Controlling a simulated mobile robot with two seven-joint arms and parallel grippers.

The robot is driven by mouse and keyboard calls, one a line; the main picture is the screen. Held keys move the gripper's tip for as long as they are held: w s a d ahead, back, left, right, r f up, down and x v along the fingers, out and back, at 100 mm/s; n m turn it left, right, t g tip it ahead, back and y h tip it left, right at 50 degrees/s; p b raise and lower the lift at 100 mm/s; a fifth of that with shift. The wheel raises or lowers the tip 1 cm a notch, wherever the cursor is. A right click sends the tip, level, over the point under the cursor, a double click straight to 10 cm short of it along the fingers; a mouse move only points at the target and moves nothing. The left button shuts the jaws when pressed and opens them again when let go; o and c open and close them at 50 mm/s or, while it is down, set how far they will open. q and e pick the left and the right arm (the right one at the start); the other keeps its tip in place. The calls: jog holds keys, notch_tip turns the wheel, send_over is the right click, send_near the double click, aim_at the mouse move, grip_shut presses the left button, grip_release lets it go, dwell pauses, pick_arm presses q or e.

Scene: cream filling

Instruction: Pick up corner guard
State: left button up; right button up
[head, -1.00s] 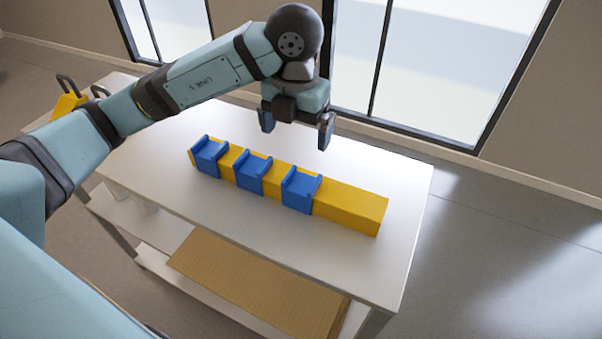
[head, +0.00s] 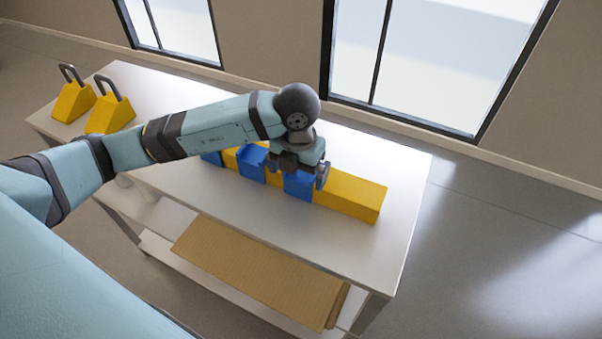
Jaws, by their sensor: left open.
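Several blue corner guards sit along a long yellow bar (head: 352,195) on the white table. The rightmost blue corner guard (head: 298,186) is under my left gripper (head: 297,177). The middle blue corner guard (head: 252,163) is just left of the gripper. The leftmost blue corner guard (head: 212,158) is mostly hidden by my left arm. My left gripper points down and is open, its fingers at the two sides of the rightmost guard's top. I cannot tell whether they touch it. My right gripper is not in view.
Two yellow wedge blocks with dark handles, one at the far left (head: 74,101) and one beside it (head: 109,114), stand on the white table (head: 330,243). Flat cardboard (head: 255,270) lies on the lower shelf. The table's front right is clear.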

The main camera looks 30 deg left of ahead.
pick_arm(q)
jog(key=shift+f, duration=0.25)
jog(key=c, duration=0.9)
jog(key=shift+c, duration=0.2)
jog(key=shift+r, duration=0.15)
